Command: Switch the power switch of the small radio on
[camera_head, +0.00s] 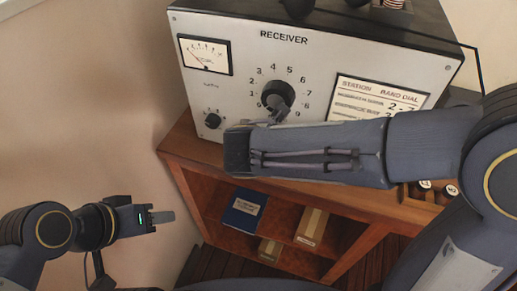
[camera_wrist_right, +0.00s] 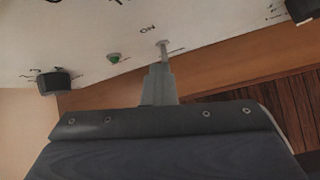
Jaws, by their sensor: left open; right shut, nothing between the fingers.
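The small radio (camera_head: 225,90) is a pale-fronted box marked RECEIVER, with a meter, a large numbered dial and a small knob. In the right wrist view a grey metal switch lever (camera_wrist_right: 163,48) stands out from its panel (camera_wrist_right: 100,30), beside the label ON. My right gripper (camera_wrist_right: 160,82) is shut and empty, its tips right at the lever; I cannot tell whether they touch. My left gripper (camera_head: 158,217) is open and empty at lower left, away from the radio.
The radio stands on a wooden shelf unit (camera_head: 180,143) holding a blue book (camera_head: 243,210) and binders (camera_head: 311,226). A green lamp (camera_wrist_right: 114,58) and black knob (camera_wrist_right: 58,83) are left of the lever. A wall lies to the left.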

